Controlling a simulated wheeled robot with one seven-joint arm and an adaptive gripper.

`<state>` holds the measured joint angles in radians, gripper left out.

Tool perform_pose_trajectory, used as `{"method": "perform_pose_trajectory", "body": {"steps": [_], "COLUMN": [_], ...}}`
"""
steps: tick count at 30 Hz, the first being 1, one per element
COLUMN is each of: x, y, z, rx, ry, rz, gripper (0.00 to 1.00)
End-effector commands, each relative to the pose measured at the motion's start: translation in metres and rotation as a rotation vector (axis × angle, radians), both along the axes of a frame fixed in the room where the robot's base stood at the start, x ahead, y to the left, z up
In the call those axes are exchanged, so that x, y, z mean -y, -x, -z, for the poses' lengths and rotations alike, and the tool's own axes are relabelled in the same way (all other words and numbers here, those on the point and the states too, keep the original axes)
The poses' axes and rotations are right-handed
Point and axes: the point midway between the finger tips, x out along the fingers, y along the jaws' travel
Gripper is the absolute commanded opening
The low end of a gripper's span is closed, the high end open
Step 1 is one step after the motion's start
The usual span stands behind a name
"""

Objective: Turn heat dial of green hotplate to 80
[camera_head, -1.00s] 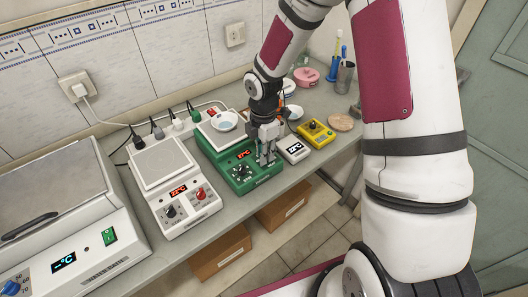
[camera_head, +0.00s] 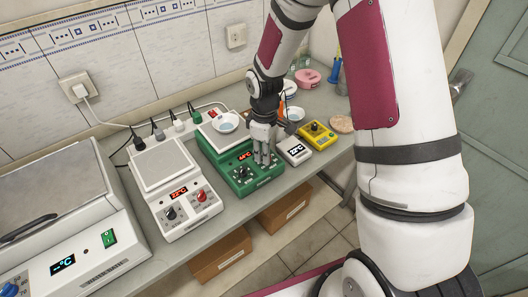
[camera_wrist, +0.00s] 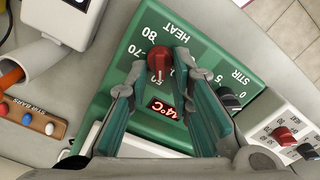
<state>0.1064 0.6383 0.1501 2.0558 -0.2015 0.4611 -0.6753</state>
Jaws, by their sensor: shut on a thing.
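The green hotplate (camera_head: 226,168) stands on the bench in the head view and fills the middle of the wrist view (camera_wrist: 128,50). Its red heat dial (camera_wrist: 158,60) sits between my gripper's fingertips (camera_wrist: 160,65), beside the printed 80 and 70. My gripper is shut on this dial. The dial's exact setting is hard to read because the fingers cover part of the scale. In the head view, my gripper (camera_head: 263,160) comes down on the hotplate's front right and hides the dial. The lit red display (camera_wrist: 162,107) seems to read in the forties.
The black stir dial (camera_wrist: 231,99) is close to one finger. A white hotplate (camera_head: 182,198) stands left of the green one. A small white display device (camera_head: 295,151) and a yellow device (camera_head: 318,136) are close on the right. A dish (camera_head: 226,122) rests on the green hotplate.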

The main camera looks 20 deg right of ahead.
Motion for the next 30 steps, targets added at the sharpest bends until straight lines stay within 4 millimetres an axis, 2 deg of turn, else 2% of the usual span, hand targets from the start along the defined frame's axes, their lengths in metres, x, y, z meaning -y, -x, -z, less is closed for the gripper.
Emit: {"method": "perform_pose_trajectory", "body": {"steps": [30], "x": [0.0077], "y": [-0.0035], "z": [-0.0008], "rx": [0.002], "ry": [0.001], "rz": [0.962], "gripper": [0.0]}}
